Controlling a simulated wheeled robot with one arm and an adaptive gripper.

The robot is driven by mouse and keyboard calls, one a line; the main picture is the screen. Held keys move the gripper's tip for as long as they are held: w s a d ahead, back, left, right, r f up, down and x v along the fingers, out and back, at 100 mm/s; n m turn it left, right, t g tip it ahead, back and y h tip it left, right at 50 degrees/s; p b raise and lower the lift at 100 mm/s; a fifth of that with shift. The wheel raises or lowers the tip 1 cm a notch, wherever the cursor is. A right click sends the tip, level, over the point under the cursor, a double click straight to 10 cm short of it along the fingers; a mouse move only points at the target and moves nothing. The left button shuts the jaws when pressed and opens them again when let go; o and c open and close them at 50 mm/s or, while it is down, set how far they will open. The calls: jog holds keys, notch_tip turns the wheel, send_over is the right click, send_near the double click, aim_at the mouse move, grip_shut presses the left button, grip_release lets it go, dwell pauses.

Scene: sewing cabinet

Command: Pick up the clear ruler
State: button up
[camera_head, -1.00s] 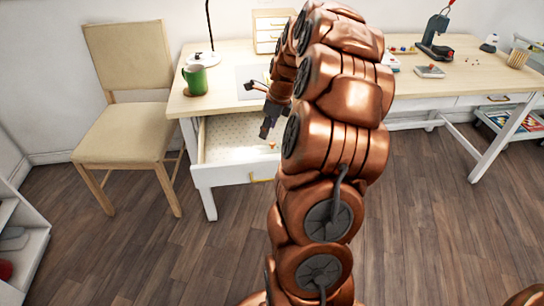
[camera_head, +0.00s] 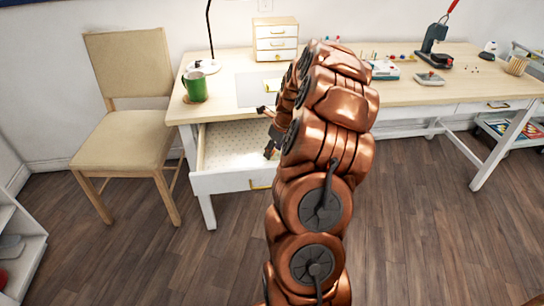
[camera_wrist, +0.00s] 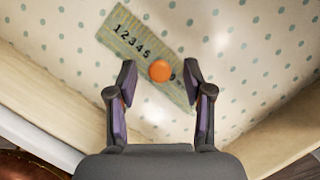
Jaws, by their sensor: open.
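The clear ruler (camera_wrist: 128,32) shows in the wrist view as a see-through, greenish strip with black numbers. It lies at a slant on the dotted lining of the open drawer (camera_head: 225,182). A round orange thing (camera_wrist: 160,70) is at the ruler's middle and covers some of its numbers. My gripper (camera_wrist: 160,78) is open, its two fingers at either side of the ruler's lower part, with nothing held. I cannot tell how far above the ruler the fingertips are. In the head view my gripper (camera_head: 270,150) is over the drawer, and the ruler cannot be made out.
The drawer's pale wooden wall (camera_wrist: 50,98) runs close to my gripper. The desk top (camera_head: 225,62) is above and behind the drawer, with a green mug (camera_head: 195,86) near its left corner. A chair (camera_head: 125,140) stands to the left.

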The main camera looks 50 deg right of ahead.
jog(key=shift+w+f, duration=0.1)
jog(key=shift+f, duration=0.1)
grip_shut()
dwell(0.3)
jog(key=shift+r, duration=0.1)
